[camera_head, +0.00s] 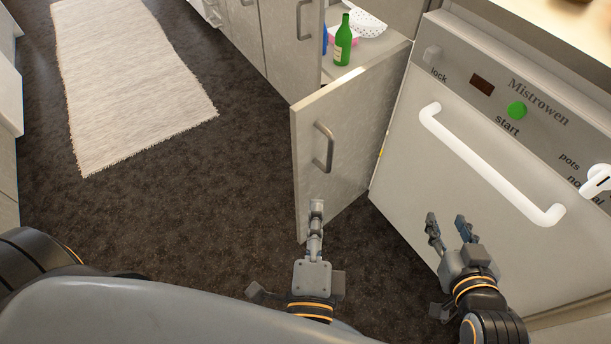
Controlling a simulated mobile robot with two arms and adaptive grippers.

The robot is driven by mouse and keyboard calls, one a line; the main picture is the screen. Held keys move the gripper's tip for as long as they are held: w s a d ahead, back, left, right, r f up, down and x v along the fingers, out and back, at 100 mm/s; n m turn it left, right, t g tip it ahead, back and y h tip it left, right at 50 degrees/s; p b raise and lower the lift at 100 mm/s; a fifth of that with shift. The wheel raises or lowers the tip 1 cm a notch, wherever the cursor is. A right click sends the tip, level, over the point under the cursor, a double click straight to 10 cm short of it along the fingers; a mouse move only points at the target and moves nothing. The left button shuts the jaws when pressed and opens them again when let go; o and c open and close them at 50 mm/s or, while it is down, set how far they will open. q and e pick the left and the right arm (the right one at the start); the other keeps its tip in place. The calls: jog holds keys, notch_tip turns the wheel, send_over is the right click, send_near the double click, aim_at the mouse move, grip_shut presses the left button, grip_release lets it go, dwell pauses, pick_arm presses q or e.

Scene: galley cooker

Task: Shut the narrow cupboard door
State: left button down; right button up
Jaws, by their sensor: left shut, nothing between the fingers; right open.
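The narrow cupboard door (342,139) stands open, swung out into the room from its hinge side next to the dishwasher-like appliance. My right gripper (449,225) is open and empty, in front of the appliance and to the right of the door.
Inside the cupboard are a green bottle (343,42) and a white dotted item (369,22). The appliance (470,165) has a long white handle (490,165). A pale rug (125,80) lies at left. Dark floor (235,180) left of the door is clear.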

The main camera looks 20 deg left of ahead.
pick_arm(q)
send_near(304, 135)
jog(key=w+d, duration=0.2)
jog(key=w, duration=0.1)
jog(key=w+a, duration=0.2)
jog(key=shift+w+a, duration=0.1)
jog(key=shift+a, duration=0.25)
jog(key=shift+w+a, duration=0.2)
jog(key=shift+a, duration=0.15)
